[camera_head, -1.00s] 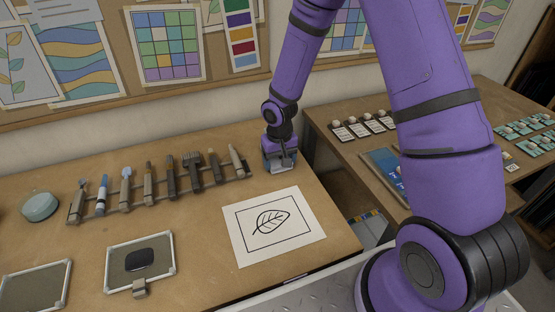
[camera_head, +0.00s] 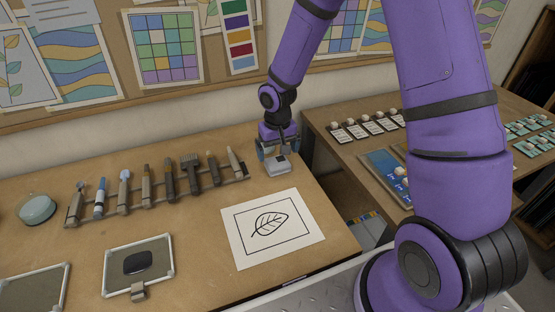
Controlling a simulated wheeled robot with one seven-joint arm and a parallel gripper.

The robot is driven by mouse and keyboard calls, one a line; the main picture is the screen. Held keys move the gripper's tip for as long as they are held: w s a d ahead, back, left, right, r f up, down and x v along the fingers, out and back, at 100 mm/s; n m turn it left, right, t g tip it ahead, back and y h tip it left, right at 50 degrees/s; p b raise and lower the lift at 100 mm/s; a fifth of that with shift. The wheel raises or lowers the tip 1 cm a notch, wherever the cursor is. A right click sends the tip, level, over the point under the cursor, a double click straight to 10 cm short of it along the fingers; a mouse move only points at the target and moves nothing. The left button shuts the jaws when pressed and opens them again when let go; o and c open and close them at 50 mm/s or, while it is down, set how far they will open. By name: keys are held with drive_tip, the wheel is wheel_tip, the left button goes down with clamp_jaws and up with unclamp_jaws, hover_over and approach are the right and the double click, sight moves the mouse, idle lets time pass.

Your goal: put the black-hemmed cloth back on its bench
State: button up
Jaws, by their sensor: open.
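A small, light grey folded piece (camera_head: 277,165) lies on the wooden bench (camera_head: 200,235) near its back right corner. It may be the cloth, but a black hem is too small to make out clearly. My gripper (camera_head: 276,151) is open just behind and above it, with its fingers spread. Whether a fingertip still touches the piece I cannot tell. The gripper hides part of the piece's far side.
A rack (camera_head: 160,190) of brushes and tools stands left of the gripper. A leaf drawing (camera_head: 280,253) lies in front. A second table (camera_head: 365,147) with cards stands right, across a gap.

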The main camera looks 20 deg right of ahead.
wheel_tip(320, 180, up, 7)
drive_tip(key=shift+r, duration=0.15)
wheel_tip(320, 180, up, 10)
drive_tip(key=t, duration=0.1)
hover_over(278, 162)
drive_tip(key=s+d, duration=0.3)
drive_tip(key=s, duration=0.1)
drive_tip(key=s+d+r+t+h, duration=0.1)
drive_tip(key=s+d+r+t, duration=0.2)
drive_tip(key=s+r, duration=1)
drive_tip(key=s+r+t+y, duration=0.1)
drive_tip(key=s+r, duration=0.2)
drive_tip(key=s, duration=0.7)
drive_tip(key=shift+d+r, duration=0.25)
drive_tip(key=shift+d, duration=0.15)
